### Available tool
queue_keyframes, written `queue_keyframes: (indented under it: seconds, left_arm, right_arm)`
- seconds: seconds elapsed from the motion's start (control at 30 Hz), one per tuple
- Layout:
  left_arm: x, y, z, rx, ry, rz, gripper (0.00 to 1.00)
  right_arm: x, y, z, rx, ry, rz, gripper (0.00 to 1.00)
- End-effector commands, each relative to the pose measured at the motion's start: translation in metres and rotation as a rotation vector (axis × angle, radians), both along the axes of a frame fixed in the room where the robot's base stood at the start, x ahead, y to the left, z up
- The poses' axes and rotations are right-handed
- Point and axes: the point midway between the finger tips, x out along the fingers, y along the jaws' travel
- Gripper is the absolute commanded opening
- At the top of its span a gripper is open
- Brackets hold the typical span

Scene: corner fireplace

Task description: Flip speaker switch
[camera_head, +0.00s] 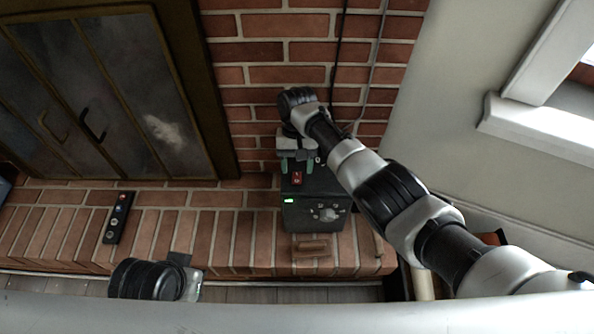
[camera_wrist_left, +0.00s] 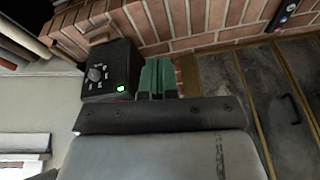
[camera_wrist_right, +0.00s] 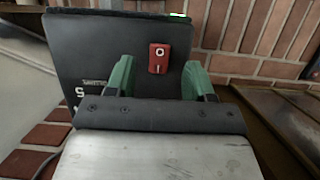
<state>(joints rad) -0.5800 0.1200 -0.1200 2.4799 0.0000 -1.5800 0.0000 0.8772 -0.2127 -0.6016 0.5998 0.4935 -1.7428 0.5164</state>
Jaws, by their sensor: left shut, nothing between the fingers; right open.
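The speaker is a black box (camera_head: 330,214) on the brick ledge, with knobs and a lit green light on its front. Its red rocker switch (camera_head: 297,177) is on the top face. In the right wrist view the switch (camera_wrist_right: 159,58) shows a white O above a white I; I cannot tell which side is pressed. My right gripper (camera_head: 297,163) is open at the speaker's back edge, its green fingers on either side of the switch's line, with a gap to it. My left gripper (camera_wrist_left: 158,76) is shut and empty; its wrist view also shows the speaker (camera_wrist_left: 108,66).
A black panel with buttons (camera_head: 118,217) lies on the brick ledge (camera_head: 165,220) to the left. A small brown block (camera_head: 311,246) sits before the speaker. Metal fireplace doors (camera_head: 100,90) stand left. Cables (camera_head: 337,60) hang down the brick wall behind my right arm.

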Motion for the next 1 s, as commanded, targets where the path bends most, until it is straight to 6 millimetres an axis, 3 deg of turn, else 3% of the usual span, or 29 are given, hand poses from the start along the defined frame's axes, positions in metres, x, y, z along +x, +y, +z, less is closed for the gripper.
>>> queue_keyframes:
  seconds: [0.1,0.2,0.4,1.0]
  left_arm:
    - [0.001,0.0,0.009,-0.001,-0.005,0.0,0.0]
    - [0.007,-0.001,-0.015,0.0,0.014,0.0,0.0]
    - [0.012,-0.002,-0.03,0.0,0.019,-0.002,0.0]
    - [0.012,-0.002,-0.033,0.0,0.019,-0.002,0.0]
  right_arm:
    - [0.009,0.0,0.028,0.001,-0.003,0.0,0.53]
    - [0.015,0.0,0.045,0.001,-0.002,0.0,0.53]
    - [0.022,0.0,0.064,0.0,-0.001,0.001,0.53]
    - [0.023,0.0,0.067,0.0,0.0,0.001,0.53]
